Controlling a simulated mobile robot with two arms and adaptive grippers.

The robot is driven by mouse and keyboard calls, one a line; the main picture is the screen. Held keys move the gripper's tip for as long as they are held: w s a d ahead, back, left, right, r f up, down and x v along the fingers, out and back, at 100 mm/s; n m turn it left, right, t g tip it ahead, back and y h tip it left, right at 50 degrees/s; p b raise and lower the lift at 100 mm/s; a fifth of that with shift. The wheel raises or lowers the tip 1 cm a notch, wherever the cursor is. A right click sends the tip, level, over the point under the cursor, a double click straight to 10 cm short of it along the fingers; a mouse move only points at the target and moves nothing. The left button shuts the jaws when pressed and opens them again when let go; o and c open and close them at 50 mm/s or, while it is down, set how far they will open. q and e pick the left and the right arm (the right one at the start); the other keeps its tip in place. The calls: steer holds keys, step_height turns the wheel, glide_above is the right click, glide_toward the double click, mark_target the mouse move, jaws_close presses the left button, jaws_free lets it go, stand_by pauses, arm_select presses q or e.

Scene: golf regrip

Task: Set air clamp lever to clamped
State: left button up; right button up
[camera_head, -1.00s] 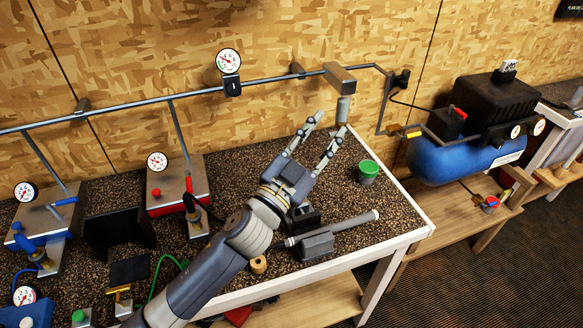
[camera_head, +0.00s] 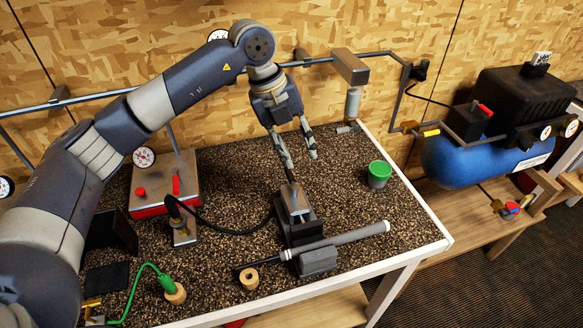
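A black clamp-like fixture (camera_head: 298,232) stands on the speckled bench, with a grey upright piece (camera_head: 293,197) on top; I cannot tell for sure whether this is the air clamp lever. A grey bar (camera_head: 350,238) lies across a grey block in front of it. A red-sided box (camera_head: 150,207) at the left carries a red upright handle (camera_head: 176,185) and a red knob. My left gripper (camera_head: 300,163) points down just above the fixture, its two fingers apart with nothing visible between them. Contact with the upright piece is unclear. My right gripper is not in view.
A green-topped cup (camera_head: 379,175) stands right of the gripper. A black hose (camera_head: 235,232) curves from the left toward the fixture. A wooden ring (camera_head: 249,278) lies in front. A pipe with a hanging cylinder (camera_head: 352,103) runs behind. The bench's right end is mostly clear.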

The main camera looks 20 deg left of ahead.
mark_target(290, 175)
arm_select(q)
steer(key=a+n+y, duration=0.1)
steer(key=a+y, duration=0.1)
steer(key=a, duration=0.2)
steer(key=f+p, duration=0.1)
steer(key=f, duration=0.2)
steer(key=w+d+f+p, duration=0.1)
steer(key=f, duration=0.1)
steer(key=f+p, duration=0.1)
steer(key=f, duration=0.2)
steer(key=shift+w+d+f, duration=0.3)
steer(key=shift+w+f, duration=0.15)
steer(key=shift+f, duration=0.4)
steer(key=shift+c, duration=0.3)
jaws_close()
